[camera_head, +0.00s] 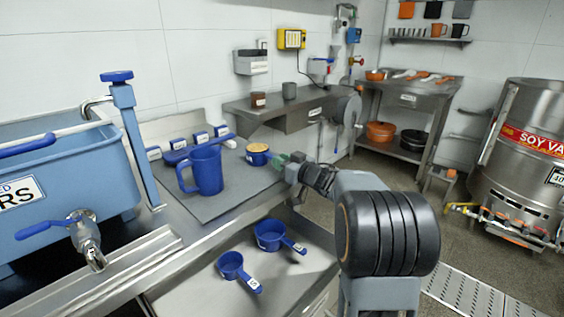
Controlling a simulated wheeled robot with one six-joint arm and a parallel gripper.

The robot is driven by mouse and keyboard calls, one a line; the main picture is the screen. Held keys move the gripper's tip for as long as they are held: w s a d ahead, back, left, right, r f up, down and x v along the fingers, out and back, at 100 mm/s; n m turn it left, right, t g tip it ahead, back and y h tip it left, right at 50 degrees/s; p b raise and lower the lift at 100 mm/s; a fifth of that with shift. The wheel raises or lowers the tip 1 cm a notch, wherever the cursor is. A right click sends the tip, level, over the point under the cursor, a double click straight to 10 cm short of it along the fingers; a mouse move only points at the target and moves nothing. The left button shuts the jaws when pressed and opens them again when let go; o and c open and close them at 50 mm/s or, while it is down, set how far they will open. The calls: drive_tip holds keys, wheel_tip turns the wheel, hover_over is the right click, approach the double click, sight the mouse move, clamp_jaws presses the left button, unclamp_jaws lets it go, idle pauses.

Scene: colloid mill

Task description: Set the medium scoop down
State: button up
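The medium scoop (257,157) is a small blue cup filled with a pale yellow-orange material. It is level, at the right side of the grey mat (231,198); I cannot tell if its base touches the mat. My gripper (281,160), with greenish fingertips, reaches in from the right and is closed around its handle, which is mostly hidden. A blue pitcher (207,171) stands on the mat to the left of the scoop.
Two empty blue scoops, one larger (269,236) and one smaller (230,264), lie on a lower surface in front. Several labelled blue blocks (200,138) line the mat's back. A blue tank with a tap (83,236) stands left. A steel shelf (298,111) is behind.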

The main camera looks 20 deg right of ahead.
drive_tip(key=o, duration=0.4)
drive_tip(key=shift+s+r, duration=0.1)
drive_tip(key=shift+r, duration=0.1)
drive_tip(key=p+v, duration=0.3)
drive_tip(key=v, duration=0.9)
